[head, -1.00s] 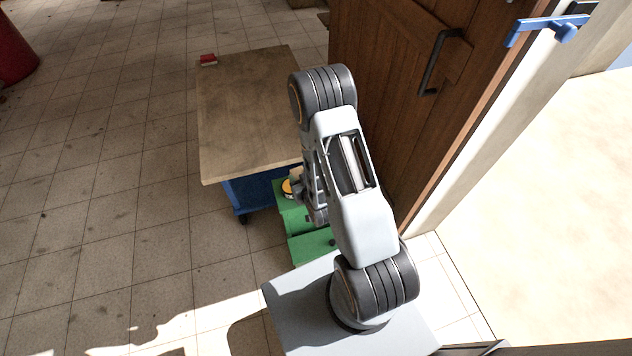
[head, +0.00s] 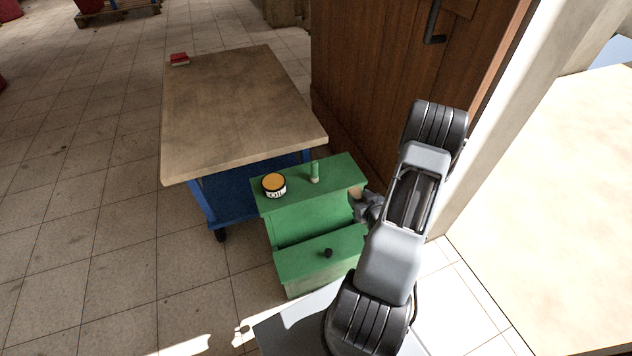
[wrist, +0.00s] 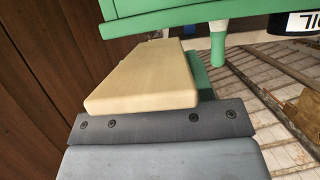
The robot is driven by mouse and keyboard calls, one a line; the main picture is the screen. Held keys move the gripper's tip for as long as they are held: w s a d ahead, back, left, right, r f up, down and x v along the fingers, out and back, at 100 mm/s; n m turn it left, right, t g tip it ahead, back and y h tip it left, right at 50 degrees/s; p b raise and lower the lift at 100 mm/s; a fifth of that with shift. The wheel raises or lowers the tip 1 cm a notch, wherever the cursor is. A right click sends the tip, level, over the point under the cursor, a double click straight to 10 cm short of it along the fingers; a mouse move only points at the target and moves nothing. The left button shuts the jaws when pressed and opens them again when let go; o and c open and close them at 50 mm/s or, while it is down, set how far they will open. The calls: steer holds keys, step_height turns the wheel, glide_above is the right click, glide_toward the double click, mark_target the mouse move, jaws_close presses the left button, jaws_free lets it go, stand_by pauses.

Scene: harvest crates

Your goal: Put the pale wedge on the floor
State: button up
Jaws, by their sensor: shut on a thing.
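The pale wedge (wrist: 145,80) is a light wooden block in the wrist view, held at the dark edge of my gripper (wrist: 160,118). My gripper is shut on it. In the head view my gripper (head: 364,204) is at the right side of the green cabinet (head: 318,222), and only a small pale bit of the wedge shows there, mostly hidden. The tiled floor (head: 120,255) is bare to the left of the cabinet. The wrist view is rolled, with the cabinet edge at the top and its top things hanging downward.
A yellow-lidded can (head: 274,186) and a green cylinder (head: 315,172) stand on the cabinet. Its front drawer with a black knob (head: 328,253) sticks out. A wooden-topped table (head: 235,110) stands behind left, with a red block (head: 179,59) on it. A brown door (head: 370,90) is behind.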

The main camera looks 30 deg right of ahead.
steer(key=b, duration=0.3)
glide_toward(337, 168)
steer(key=w, duration=0.5)
steer(key=shift+w+d+f, duration=0.2)
steer(key=shift+d+f, duration=0.15)
steer(key=shift+f, duration=0.05)
steer(key=w, duration=0.3)
steer(key=shift+w+d, duration=0.15)
steer(key=shift+d, duration=0.05)
steer(key=shift+w+f+b, duration=0.1)
steer(key=shift+f+b, duration=0.05)
steer(key=shift+b, duration=0.35)
steer(key=o, duration=0.4)
steer(key=shift+f, duration=0.15)
steer(key=o, duration=0.5)
